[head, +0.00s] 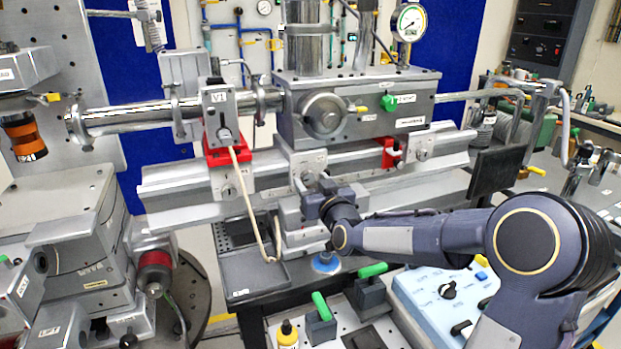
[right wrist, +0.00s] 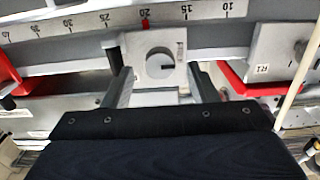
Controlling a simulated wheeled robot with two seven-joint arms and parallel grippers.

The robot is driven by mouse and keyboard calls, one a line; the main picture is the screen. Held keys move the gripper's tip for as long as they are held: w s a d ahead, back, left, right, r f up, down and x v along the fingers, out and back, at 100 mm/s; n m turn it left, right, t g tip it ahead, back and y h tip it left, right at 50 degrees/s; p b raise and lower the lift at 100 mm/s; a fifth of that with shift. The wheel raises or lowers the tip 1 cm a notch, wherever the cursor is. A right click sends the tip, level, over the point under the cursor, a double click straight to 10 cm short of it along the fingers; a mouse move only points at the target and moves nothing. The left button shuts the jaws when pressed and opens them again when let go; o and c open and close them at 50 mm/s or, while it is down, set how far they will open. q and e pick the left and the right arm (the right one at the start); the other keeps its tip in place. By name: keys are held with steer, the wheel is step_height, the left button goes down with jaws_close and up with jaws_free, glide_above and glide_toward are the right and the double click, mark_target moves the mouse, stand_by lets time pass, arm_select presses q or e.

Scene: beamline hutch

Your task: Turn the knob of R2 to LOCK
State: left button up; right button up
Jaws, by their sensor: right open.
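The middle rail carriage (head: 297,163) has a small round knob (head: 308,178) on its front. In the right wrist view the knob (right wrist: 160,66) is a grey disc with a short dark mark on a pale block. I take this as R2, as the neighbouring carriage (right wrist: 262,68) reads R1; its own label is too small to read. My right gripper (head: 310,190) is open in front of the middle carriage. In the right wrist view its two fingers (right wrist: 162,88) stand either side of the knob, apart from it; fingertip depth is unclear. My left gripper is out of view.
The left carriage (head: 231,176) carries a red clamp (head: 224,154) and a hanging cream cable (head: 247,205) near my gripper. A right carriage (head: 422,150) has another red clamp.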

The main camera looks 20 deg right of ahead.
steer(key=shift+w, duration=1.05)
steer(key=shift+c, duration=0.3)
steer(key=c, duration=0.9)
steer(key=shift+f+m+b, duration=0.15)
steer(key=shift+m+b, duration=0.15)
steer(key=shift+b, duration=0.15)
steer(key=m+b, duration=0.4)
steer(key=b, duration=0.1)
steer(key=m+b, duration=0.4)
steer(key=shift+d+f+b, duration=0.15)
steer(key=shift+b, duration=0.25)
steer(key=m+b, duration=0.3)
steer(key=m, duration=0.1)
steer(key=shift+m, duration=0.3)
steer(key=m+b, duration=0.2)
steer(key=m, duration=0.2)
steer(key=shift+d+m, duration=0.1)
steer(key=shift+m, duration=0.3)
